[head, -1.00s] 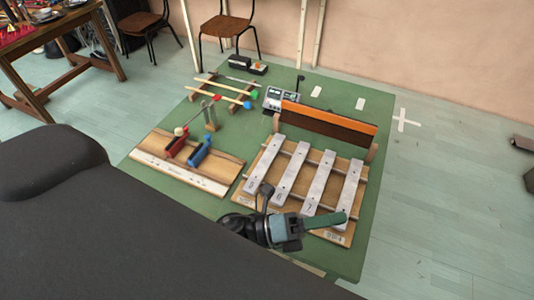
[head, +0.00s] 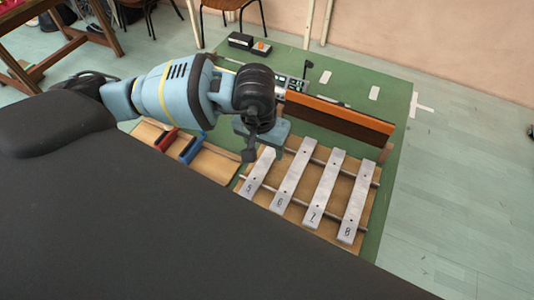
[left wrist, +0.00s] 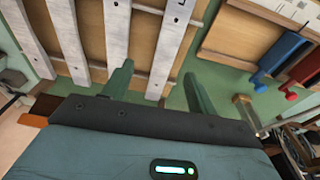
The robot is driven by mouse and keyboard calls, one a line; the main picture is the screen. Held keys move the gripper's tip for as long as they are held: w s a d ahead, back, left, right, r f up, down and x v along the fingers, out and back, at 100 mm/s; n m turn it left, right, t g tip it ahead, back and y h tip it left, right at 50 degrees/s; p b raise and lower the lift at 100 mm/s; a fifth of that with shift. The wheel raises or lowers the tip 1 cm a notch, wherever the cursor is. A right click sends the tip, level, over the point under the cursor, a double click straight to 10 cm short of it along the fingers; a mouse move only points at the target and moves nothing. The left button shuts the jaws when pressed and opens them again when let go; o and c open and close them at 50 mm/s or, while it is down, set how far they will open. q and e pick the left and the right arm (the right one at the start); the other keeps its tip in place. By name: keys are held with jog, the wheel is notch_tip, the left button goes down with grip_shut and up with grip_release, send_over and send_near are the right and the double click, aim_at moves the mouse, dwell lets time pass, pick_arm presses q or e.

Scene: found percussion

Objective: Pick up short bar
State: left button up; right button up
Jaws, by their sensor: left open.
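A rack (head: 330,213) bears several pale grey metal bars, marked 5 to 8 in the head view. Bar 5 (head: 259,175) is leftmost, bar 6 (head: 290,180) beside it, then bar 7 (head: 325,190) and bar 8 (head: 354,200) at right. I cannot tell by length which is the short bar. My left gripper (head: 266,136) is over the far left part of the rack and hides the far end of bar 5. In the left wrist view my left gripper (left wrist: 157,90) is open and empty, with the end of bar 5 (left wrist: 172,45) showing between its fingers. My right gripper is out of view.
An orange and dark wooden piece (head: 338,118) stands along the rack's far side. A wooden board with a red tool (head: 167,139) and a blue tool (head: 192,148) lies left. A grey device (head: 291,83) is behind. My dark body covers the near foreground.

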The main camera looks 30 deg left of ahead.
aim_at(266, 159)
pick_arm(q)
jog(key=shift+w+a+r, duration=0.15)
jog(key=shift+w+a, duration=0.05)
jog(key=shift+a, duration=0.15)
jog(key=shift+f, duration=0.85)
jog(key=shift+w+f, duration=0.2)
jog(key=shift+f, duration=0.3)
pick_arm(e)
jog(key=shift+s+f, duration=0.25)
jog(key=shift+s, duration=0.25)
pick_arm(q)
jog(key=f, duration=0.2)
jog(key=w+f, duration=0.1)
jog(key=f, duration=0.2)
jog(key=shift+w+a, duration=0.1)
jog(key=shift+w, duration=0.05)
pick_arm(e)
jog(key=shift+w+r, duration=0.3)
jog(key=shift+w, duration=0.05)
pick_arm(q)
jog(key=shift+r, duration=0.1)
jog(key=c, duration=1.2)
